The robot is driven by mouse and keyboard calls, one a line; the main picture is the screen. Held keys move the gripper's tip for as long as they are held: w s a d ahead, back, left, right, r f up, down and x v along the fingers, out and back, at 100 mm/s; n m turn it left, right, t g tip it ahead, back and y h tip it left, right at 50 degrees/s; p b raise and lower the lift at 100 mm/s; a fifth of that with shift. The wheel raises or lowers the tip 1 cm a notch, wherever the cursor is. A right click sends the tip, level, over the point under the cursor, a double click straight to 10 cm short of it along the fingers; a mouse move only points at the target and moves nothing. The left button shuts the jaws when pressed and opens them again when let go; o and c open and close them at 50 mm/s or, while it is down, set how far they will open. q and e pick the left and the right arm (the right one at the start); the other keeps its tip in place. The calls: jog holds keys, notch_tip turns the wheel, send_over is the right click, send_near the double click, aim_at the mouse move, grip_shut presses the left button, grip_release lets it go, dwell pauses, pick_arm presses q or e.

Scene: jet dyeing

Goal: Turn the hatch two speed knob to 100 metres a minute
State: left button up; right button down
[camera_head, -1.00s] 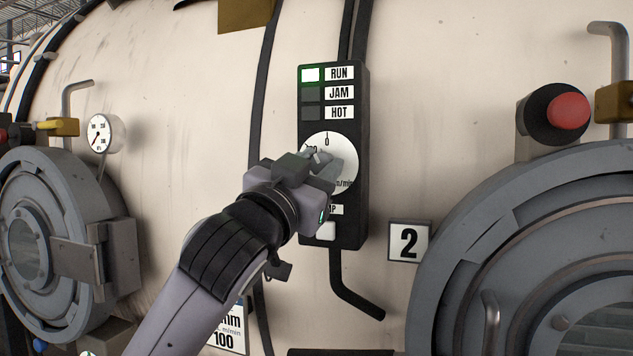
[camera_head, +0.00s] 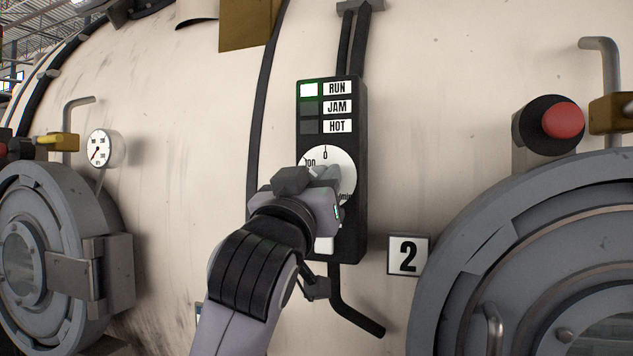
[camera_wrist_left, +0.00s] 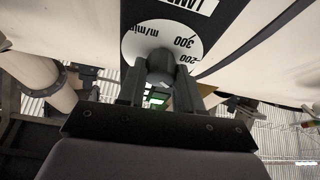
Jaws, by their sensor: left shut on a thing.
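The hatch two speed knob (camera_wrist_left: 158,68) is dark and round. It sits between my gripper's fingers in the left wrist view, in front of a white dial (camera_wrist_left: 135,42) marked 200, 300 and m/min. In the head view the dial (camera_head: 342,158) shows a 0 at its top, on a black control panel (camera_head: 353,225). My left gripper (camera_head: 322,178) is shut on the knob and covers the lower left of the dial. Which mark the knob points to cannot be told. My right gripper is not in view.
The panel's RUN lamp (camera_head: 309,90) is lit; JAM and HOT are dark. A number 2 plate (camera_head: 408,255) is right of the panel. A red button (camera_head: 563,121) and a large round hatch (camera_head: 455,260) are farther right; another hatch (camera_head: 70,215) is at left.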

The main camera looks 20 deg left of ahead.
pick_arm(q)
jog(key=o, duration=1)
jog(key=shift+o, duration=0.2)
jog(key=b+v, duration=0.1)
jog(key=v, duration=0.6)
jog(key=shift+b, duration=0.4)
jog(key=shift+f, duration=0.1)
